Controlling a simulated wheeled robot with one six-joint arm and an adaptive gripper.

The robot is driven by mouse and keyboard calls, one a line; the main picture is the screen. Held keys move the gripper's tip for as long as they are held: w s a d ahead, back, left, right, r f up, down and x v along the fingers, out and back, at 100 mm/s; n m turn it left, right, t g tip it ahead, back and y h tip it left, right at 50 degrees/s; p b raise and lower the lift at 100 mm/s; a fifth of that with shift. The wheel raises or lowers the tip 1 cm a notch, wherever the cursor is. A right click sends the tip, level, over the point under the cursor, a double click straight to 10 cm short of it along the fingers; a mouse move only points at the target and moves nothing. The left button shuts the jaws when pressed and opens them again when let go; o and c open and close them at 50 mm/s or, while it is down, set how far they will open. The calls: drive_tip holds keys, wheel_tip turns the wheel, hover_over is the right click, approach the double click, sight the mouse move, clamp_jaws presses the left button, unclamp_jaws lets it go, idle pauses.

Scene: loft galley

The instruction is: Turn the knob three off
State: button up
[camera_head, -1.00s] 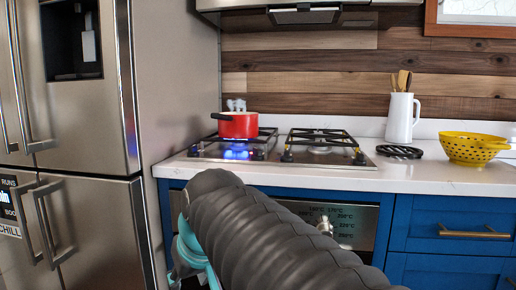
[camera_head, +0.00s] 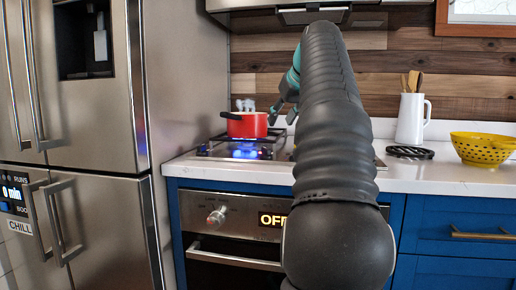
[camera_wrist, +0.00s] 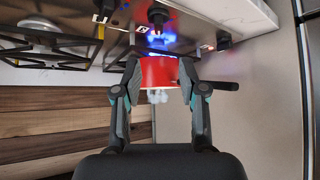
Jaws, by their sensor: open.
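A lit gas hob (camera_head: 205,152) has blue flame under a red pot (camera_head: 247,125). The wrist view is upside down and shows the pot (camera_wrist: 158,72), the flame (camera_wrist: 158,42) and several dark hob knobs, one near the flame (camera_wrist: 158,14), one nearer the fridge (camera_wrist: 222,40) and one toward the other burner (camera_wrist: 106,10). I cannot read which is knob three. My gripper (camera_head: 283,112) is open and empty above the hob, beside the pot in the head view. Its fingers (camera_wrist: 160,82) frame the pot without visibly holding it. My arm hides the right burner.
A steel fridge (camera_head: 100,120) stands left of the counter. The oven below has its own knob (camera_head: 217,215) and an OFF display (camera_head: 273,220). A white jug (camera_head: 411,118), a black trivet (camera_head: 410,152) and a yellow colander (camera_head: 482,148) stand right. A hood (camera_head: 260,5) hangs overhead.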

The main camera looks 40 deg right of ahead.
sight(266, 148)
drive_tip(key=b+x, duration=0.2)
drive_tip(key=x, duration=1.1)
drive_tip(key=shift+w+d+f, duration=0.2)
drive_tip(key=shift+f, duration=0.1)
drive_tip(key=shift+c, duration=0.3)
clamp_jaws()
